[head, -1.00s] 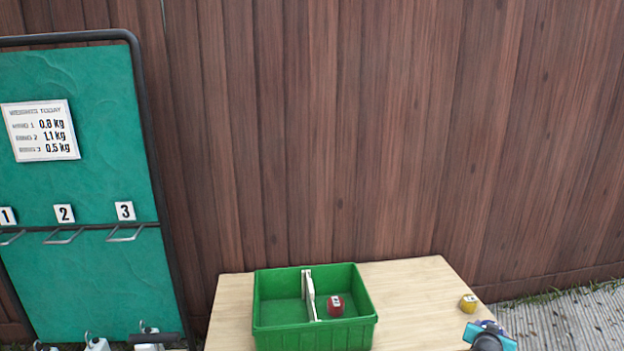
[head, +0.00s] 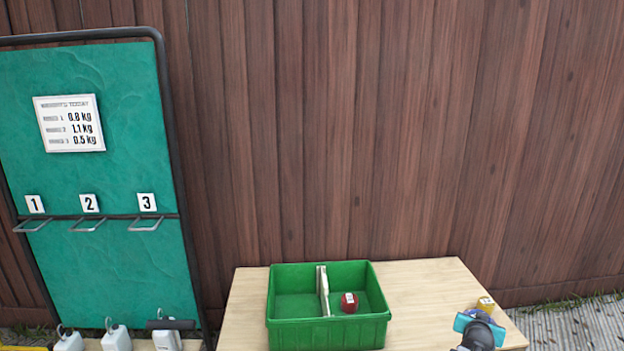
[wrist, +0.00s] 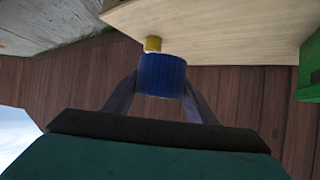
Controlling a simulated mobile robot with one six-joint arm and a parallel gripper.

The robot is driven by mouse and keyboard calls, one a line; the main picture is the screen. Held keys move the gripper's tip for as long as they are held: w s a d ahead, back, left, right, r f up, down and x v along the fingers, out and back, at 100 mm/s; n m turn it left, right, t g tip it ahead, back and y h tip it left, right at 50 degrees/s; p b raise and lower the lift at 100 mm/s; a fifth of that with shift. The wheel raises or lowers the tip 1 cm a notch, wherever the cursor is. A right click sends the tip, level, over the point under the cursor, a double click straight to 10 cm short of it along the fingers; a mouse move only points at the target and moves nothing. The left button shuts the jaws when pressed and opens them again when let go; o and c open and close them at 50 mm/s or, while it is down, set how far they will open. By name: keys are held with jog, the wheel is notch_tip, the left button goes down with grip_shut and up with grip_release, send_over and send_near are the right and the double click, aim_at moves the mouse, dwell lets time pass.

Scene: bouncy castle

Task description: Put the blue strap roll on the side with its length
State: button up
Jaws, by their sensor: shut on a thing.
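The blue strap roll (wrist: 162,75) is between my gripper's two fingers (wrist: 158,88) in the wrist view. My gripper (head: 478,322) is shut on it at the right end of the table in the head view, where my arm hides most of the roll. A green crate (head: 328,335) stands on the table with a pale divider (head: 323,290) across it. A red roll (head: 349,302) with a white label lies in the right compartment. The left compartment (head: 295,305) looks empty. A yellow roll (head: 486,303) is just behind my gripper; it also shows in the wrist view (wrist: 153,44).
The wooden table (head: 420,285) is bare between crate and gripper. At left, a green board (head: 95,270) carries hooks numbered 1, 2 and 3 and a weight sign (head: 69,123) reading 0.8, 1.1 and 0.5 kg. White weights (head: 117,340) stand below. A wooden fence (head: 400,130) closes the back.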

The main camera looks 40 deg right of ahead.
jog(key=w+a+r+n+t+y+b, duration=0.1)
jog(key=w+a+r, duration=0.15)
jog(key=w, duration=0.55)
jog(key=w+a+r+n+t+b, duration=0.15)
jog(key=w+a, duration=0.25)
jog(key=w, duration=0.4)
jog(key=w+a+r+n+t+y, duration=0.1)
jog(key=w+a+n, duration=0.15)
jog(key=w, duration=0.55)
jog(key=w+a+r+n+t+y+b, duration=0.1)
jog(key=w+a+r, duration=0.2)
jog(key=w+a, duration=0.55)
jog(key=w+a+r+n+t+y+b, duration=0.1)
jog(key=w+a+r+n+t+y, duration=0.1)
jog(key=w+a, duration=0.65)
jog(key=w+a+r+n+t+y+b, duration=0.1)
jog(key=w+a+r+n+y, duration=0.3)
jog(key=a, duration=0.8)
jog(key=w+a+r+b, duration=0.1)
jog(key=w+a, duration=0.5)
jog(key=a, duration=0.6)
jog(key=w+a+r+n+t+y+b, duration=0.1)
jog(key=w+a+r+y+b, duration=0.3)
jog(key=a, duration=0.8)
jog(key=s+a+f+n+h+p, duration=0.1)
jog(key=a+f+h+p, duration=0.1)
jog(key=a, duration=0.7)
notch_tip(320, 180, up, 23)
jog(key=p, duration=2.2)
jog(key=shift+g, duration=0.25)
